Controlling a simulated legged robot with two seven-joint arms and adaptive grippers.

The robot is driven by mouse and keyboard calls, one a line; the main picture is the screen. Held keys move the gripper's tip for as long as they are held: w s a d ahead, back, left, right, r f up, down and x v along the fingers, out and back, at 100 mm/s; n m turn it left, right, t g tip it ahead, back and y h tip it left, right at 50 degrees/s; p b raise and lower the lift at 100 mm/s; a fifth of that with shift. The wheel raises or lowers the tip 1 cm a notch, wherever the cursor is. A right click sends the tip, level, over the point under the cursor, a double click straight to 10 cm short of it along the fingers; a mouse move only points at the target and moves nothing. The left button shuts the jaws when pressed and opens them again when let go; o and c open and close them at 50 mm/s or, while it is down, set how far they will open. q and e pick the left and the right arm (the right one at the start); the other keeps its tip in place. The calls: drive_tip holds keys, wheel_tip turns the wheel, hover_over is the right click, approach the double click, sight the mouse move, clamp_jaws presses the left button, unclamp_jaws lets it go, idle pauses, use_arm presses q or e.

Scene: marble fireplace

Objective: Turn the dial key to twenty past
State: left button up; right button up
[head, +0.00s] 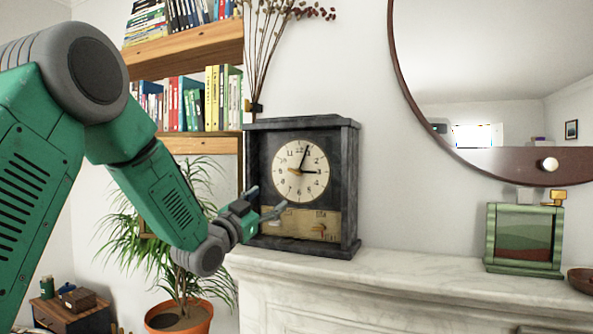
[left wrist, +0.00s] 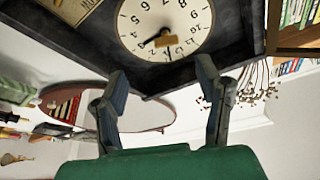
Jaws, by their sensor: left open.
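A dark stone clock (head: 348,190) stands upright on the marble mantel, with a cream round dial (head: 285,187). One black hand points just right of twelve, another at three. A small brass piece, perhaps the dial key (head: 294,171), sits near the dial's centre; it also shows in the left wrist view (left wrist: 170,41), where the dial (left wrist: 140,15) appears turned over. Below the dial is a brass panel (head: 275,222) with a small orange pointer (head: 320,228). My left gripper (head: 268,199) is open and empty in front of the clock's lower left, apart from the brass piece.
The marble mantel (head: 400,275) is clear between the clock and a green framed box (head: 523,238). A round mirror (head: 455,165) hangs at right. A potted plant (head: 180,318) and bookshelves (head: 185,145) stand left, behind my arm. Dried stems (head: 262,50) rise beside the clock.

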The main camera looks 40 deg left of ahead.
sight(295, 170)
use_arm(q)
drive_tip(key=p+x, duration=0.1)
drive_tip(key=x, duration=0.3)
drive_tip(key=p+x, duration=0.1)
drive_tip(key=x, duration=0.4)
drive_tip(key=r+p+x, duration=0.1)
drive_tip(key=p+x, duration=0.1)
drive_tip(key=x, duration=0.3)
drive_tip(key=shift+s+a+r, duration=0.15)
drive_tip(key=shift+s, duration=0.1)
drive_tip(key=c, duration=1.2)
